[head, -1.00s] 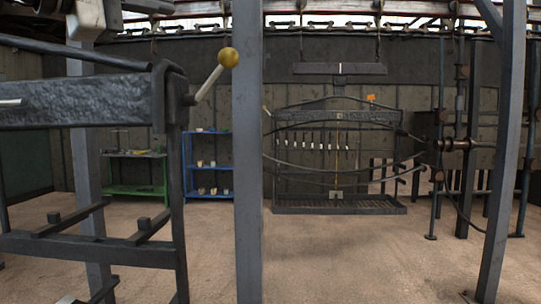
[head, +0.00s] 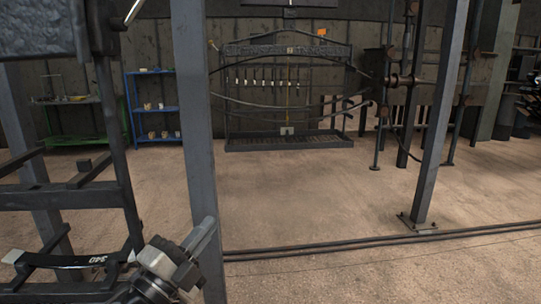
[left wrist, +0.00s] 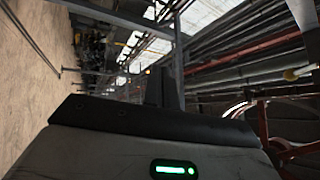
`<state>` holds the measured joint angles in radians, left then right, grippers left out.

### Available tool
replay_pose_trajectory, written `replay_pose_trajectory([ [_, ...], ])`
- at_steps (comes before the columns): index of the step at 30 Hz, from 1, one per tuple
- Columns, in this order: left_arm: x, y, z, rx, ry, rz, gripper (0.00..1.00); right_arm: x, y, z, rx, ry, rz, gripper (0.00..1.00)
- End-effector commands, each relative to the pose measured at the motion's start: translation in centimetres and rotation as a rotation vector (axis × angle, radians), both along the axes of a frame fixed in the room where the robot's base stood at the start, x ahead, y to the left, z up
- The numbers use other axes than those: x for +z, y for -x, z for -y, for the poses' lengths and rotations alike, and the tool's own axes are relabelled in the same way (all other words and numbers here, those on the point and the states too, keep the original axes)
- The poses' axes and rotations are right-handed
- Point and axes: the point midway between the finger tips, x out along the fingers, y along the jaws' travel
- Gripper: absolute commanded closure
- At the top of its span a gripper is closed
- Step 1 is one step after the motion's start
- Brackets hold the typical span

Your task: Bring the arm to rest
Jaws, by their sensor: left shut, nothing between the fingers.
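My left gripper (head: 203,234) shows at the bottom of the head view, left of centre, in front of the foot of a grey post. Its fingers are together with nothing between them. In the left wrist view, the closed fingers (left wrist: 165,88) stand up beyond the dark gripper body, which has a green light. My right gripper is in neither view.
A dark metal rack (head: 118,150) stands close at left, with a curved black bar marked 340 (head: 75,261) low in it. A grey post (head: 192,110) stands beside my gripper, another post (head: 440,120) at right. Open floor (head: 300,195) lies between and beyond them.

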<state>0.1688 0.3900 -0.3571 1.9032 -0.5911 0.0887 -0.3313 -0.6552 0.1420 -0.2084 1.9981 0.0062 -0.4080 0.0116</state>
Motion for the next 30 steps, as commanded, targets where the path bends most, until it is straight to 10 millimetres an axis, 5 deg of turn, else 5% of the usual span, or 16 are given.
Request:
replay_pose_trajectory([
  [1,-4.3,1.1,-0.7,0.02,0.125,-0.17,1.0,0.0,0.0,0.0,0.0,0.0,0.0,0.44],
  [6,-16.2,5.9,-2.5,0.124,0.484,-0.649,1.0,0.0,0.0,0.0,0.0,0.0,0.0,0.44],
  [9,-22.3,10.3,-3.1,0.205,0.67,-0.896,1.0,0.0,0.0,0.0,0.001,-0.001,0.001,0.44],
  [13,-28.0,16.0,-3.4,0.308,0.86,-1.145,1.0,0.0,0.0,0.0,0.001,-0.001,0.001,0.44],
  [19,-31.9,21.4,-3.4,0.407,1.016,-1.341,1.0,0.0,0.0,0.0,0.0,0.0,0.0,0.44],
  [30,-32.2,22.0,-3.3,0.419,1.033,-1.362,1.0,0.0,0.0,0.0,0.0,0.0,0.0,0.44],
])
